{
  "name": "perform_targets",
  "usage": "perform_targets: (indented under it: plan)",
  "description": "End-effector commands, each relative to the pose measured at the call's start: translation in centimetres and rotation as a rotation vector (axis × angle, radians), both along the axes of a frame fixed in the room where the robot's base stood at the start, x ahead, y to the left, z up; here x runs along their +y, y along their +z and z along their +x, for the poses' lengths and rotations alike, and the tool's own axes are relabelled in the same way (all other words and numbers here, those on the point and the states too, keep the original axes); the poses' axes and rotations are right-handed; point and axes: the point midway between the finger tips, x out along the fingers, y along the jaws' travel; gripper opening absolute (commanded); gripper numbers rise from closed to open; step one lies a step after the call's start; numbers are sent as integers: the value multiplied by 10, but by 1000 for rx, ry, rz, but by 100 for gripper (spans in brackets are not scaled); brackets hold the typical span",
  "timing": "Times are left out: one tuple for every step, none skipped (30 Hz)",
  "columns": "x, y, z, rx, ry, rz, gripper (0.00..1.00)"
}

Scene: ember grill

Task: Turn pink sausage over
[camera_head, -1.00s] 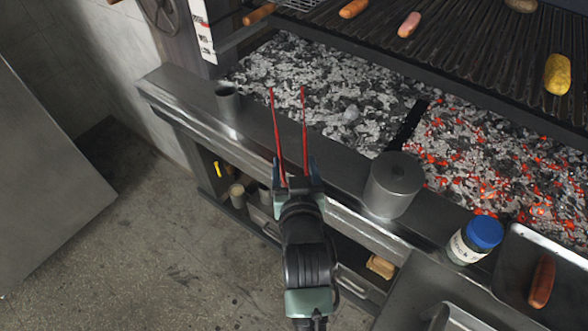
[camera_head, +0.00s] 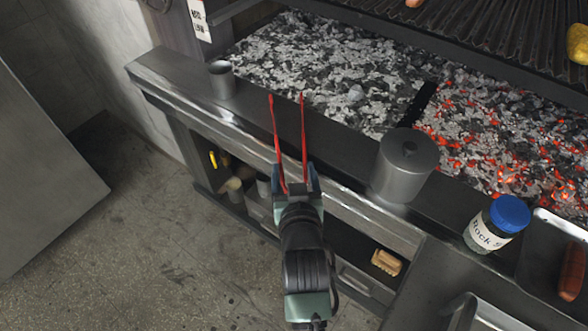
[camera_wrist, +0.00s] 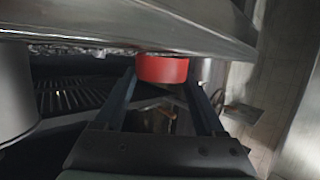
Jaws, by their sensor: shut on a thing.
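My gripper (camera_head: 297,180) is shut on a pair of red tongs (camera_head: 304,135), whose two long arms point forward, apart at the tips, over the grill's front ledge. In the wrist view, a red part of the tongs (camera_wrist: 162,69) shows between the fingers. The tongs hold nothing. A pink sausage (camera_head: 413,3) lies on the grill grate (camera_head: 470,28) at the top edge of the head view, mostly cut off. It is well beyond the tong tips.
Grey and glowing coals (camera_head: 335,80) lie below the grate. On the front ledge stand a small metal cup (camera_head: 222,82), a large metal canister (camera_head: 404,168) and a blue-lidded jar (camera_head: 494,226). A brown sausage (camera_head: 573,270) lies on a tray at right. A yellow item (camera_head: 579,43) is on the grate.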

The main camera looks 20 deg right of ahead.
Motion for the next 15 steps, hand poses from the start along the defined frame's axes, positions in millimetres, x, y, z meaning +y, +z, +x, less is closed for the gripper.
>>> perform_targets:
  plan:
    - [0,0,0,0,0,0,51]
    - [0,0,0,0,0,0,51]
    - [0,0,0,0,0,0,51]
    - [0,0,0,1,0,0,51]
    - [0,0,0,1,0,0,51]
    - [0,0,0,1,0,0,69]
    - [0,0,0,1,0,0,69]
    - [0,0,0,1,0,0,69]
    - [0,0,0,1,0,0,69]
    - [0,0,0,1,0,0,69]
    - [0,0,0,1,0,0,63]
    - [0,0,0,1,0,0,56]
    - [0,0,0,1,0,0,55]
    - [0,0,0,1,0,0,76]
    - [0,0,0,1,0,0,83]
